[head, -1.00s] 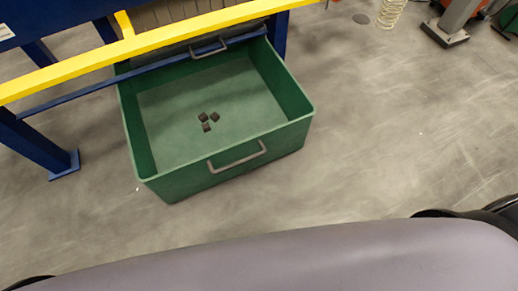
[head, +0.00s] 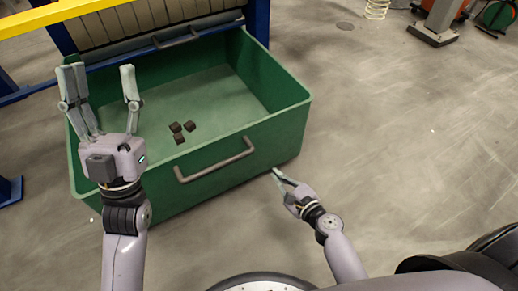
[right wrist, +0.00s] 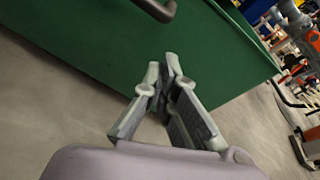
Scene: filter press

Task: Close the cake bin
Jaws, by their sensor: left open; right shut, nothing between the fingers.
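The green cake bin (head: 290,112) is pulled out from under the blue and yellow press frame. Its front wall has a grey bar handle (head: 215,164). Several small dark cake pieces (head: 179,139) lie on its floor. My left gripper (head: 100,84) is open and empty, over the bin's left front part, hiding that corner. My right gripper (head: 276,174) is shut and empty, low by the front wall, right of the handle. In the right wrist view the shut fingers (right wrist: 168,68) are in front of the green wall (right wrist: 100,45), with the handle's end (right wrist: 158,10) above them.
The press has a yellow rail (head: 60,14), blue legs (head: 257,22) and beige plates (head: 165,14) above the bin's back. A second handle (head: 176,38) shows at the back.

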